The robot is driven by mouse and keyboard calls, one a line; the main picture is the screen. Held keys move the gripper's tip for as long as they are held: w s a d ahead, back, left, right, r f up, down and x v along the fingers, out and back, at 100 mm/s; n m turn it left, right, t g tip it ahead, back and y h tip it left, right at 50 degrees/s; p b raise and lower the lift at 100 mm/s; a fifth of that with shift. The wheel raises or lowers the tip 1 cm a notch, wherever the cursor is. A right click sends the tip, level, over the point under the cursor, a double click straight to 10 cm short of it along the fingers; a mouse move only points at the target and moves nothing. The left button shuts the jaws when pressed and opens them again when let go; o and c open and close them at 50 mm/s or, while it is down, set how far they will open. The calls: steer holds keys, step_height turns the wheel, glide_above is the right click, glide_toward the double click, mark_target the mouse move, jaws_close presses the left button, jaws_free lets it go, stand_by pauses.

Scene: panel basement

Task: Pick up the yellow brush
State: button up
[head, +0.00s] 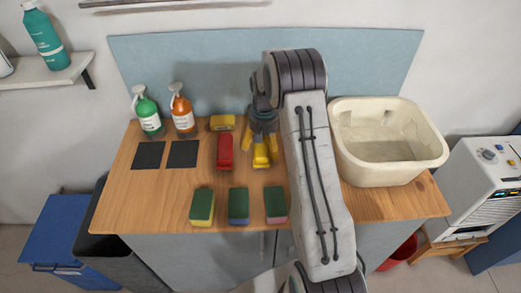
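The yellow brush (260,158) lies on the wooden tabletop near its middle, to the right of a similar red brush (225,152). My gripper (260,146) hangs over the yellow brush from behind. Its two yellow-tipped fingers are spread, one on each side of the brush. The far part of the brush is hidden under the gripper. I cannot tell how high the fingertips are above the table.
A small yellow block-like item (222,122) lies behind the red brush. Several green-topped sponges (238,205) line the front. Green (148,112) and orange (182,112) pump bottles stand back left, behind dark squares (149,155). A cream basin (388,165) stands right of my arm.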

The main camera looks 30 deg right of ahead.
mark_target(264, 144)
steer(key=c, duration=1.3)
steer(key=shift+r, duration=0.1)
steer(key=shift+r, duration=0.4)
step_height(264, 144, up, 3)
steer(key=shift+d+r+b, duration=0.1)
steer(key=shift+r+b, duration=0.1)
steer(key=shift+b, duration=0.4)
steer(key=s+d+r, duration=0.1)
steer(key=d+r, duration=0.2)
steer(key=d, duration=0.2)
steer(key=s+d+r+b, duration=0.1)
steer(key=d+r, duration=0.2)
steer(key=d, duration=0.3)
steer(key=shift+d+r, duration=0.15)
steer(key=shift+r, duration=0.2)
steer(key=shift+s, duration=0.1)
